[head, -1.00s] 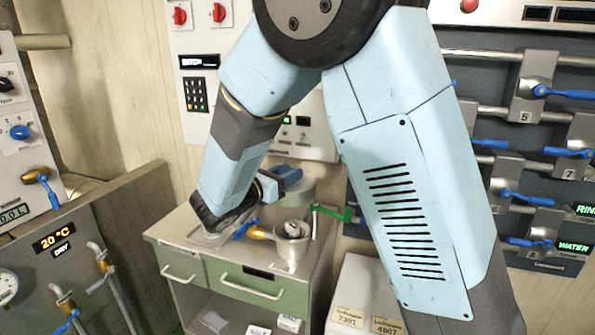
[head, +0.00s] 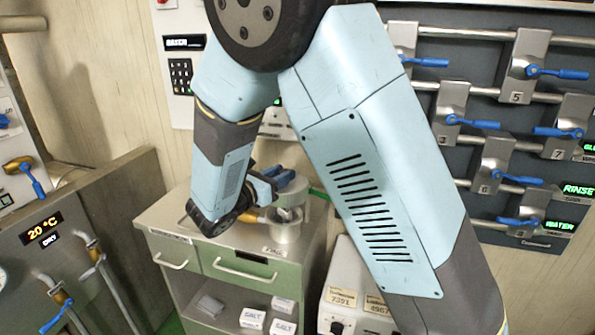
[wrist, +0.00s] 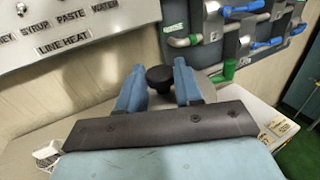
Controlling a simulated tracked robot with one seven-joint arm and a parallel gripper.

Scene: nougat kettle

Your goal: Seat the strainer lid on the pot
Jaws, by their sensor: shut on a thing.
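In the wrist view, the blue fingers of my gripper (wrist: 160,88) stand on either side of a black round knob (wrist: 158,77), which I take to be the strainer lid's knob. The lid's body is mostly hidden behind the gripper. In the head view, my gripper (head: 277,181) is above the back right of the green cabinet. A small metal pot (head: 285,232) with a brass-coloured handle stands on the cabinet top just below it. Something metallic shows at the pot's mouth. Whether the lid touches the pot cannot be told.
The green cabinet (head: 245,262) has a steel top and two drawers. A wall panel with blue-handled valves (head: 525,180) is farther right, a steel unit (head: 85,225) at left.

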